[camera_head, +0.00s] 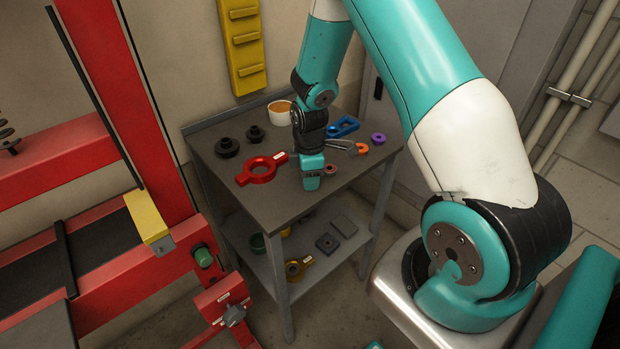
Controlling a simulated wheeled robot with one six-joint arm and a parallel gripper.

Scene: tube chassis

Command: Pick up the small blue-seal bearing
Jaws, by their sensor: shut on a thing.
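My gripper (310,178) points down, low over the front right part of the grey table top (275,205). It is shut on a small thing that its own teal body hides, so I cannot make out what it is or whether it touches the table. No bearing with a blue seal can be made out in the open. A small ring-shaped part with a reddish middle (331,169) lies just right of the gripper.
A red ring tool (262,171), black round parts (227,148), a white cup (280,113), a blue part (344,126), an orange-ended part (362,149) and a purple ring (377,138) share the table. A lower shelf (319,262) holds several parts. Red framework (110,240) stands left.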

